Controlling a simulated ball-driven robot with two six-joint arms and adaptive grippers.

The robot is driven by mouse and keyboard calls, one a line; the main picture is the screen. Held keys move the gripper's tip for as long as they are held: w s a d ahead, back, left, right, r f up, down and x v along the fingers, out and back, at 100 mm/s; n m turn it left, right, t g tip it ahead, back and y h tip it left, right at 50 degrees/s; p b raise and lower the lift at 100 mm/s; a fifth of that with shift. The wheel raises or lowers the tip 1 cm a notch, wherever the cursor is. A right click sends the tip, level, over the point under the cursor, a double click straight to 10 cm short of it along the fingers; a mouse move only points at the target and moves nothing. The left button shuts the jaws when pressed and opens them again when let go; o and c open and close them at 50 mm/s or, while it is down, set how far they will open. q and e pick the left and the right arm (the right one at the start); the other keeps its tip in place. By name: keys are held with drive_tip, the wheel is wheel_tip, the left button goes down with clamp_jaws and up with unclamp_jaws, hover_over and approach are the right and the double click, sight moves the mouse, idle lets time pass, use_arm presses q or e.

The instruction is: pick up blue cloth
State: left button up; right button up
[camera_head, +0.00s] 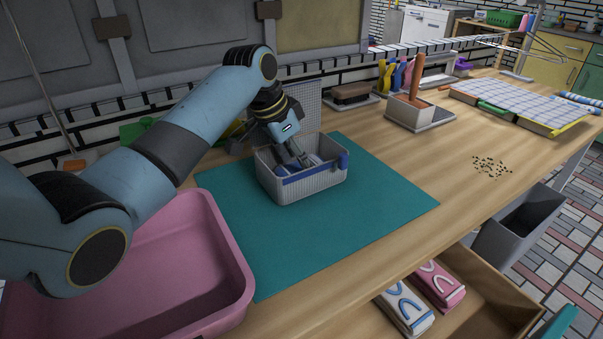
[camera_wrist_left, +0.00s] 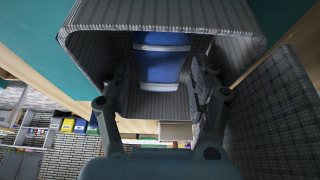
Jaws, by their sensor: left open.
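A blue cloth (camera_wrist_left: 165,62) with pale stripes lies inside the grey ribbed basket (camera_wrist_left: 95,14) in the left wrist view. In the head view the basket (camera_head: 282,189) stands on a teal mat, and only a little of the blue cloth (camera_head: 312,160) shows past the fingers. My left gripper (camera_head: 297,158) reaches down into the basket from above. In the wrist view its fingers (camera_wrist_left: 163,80) are apart, one on each side of the cloth. I cannot tell whether they touch it. My right gripper is not in view.
A pink tray (camera_head: 222,237) stands left of the teal mat (camera_head: 375,205). Small scattered bits (camera_head: 490,166) lie on the right; the mat's right side is clear.

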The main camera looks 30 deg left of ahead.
use_arm(q)
drive_tip(key=shift+x, duration=0.85)
drive_tip(key=shift+r, duration=0.1)
drive_tip(key=c, duration=0.8)
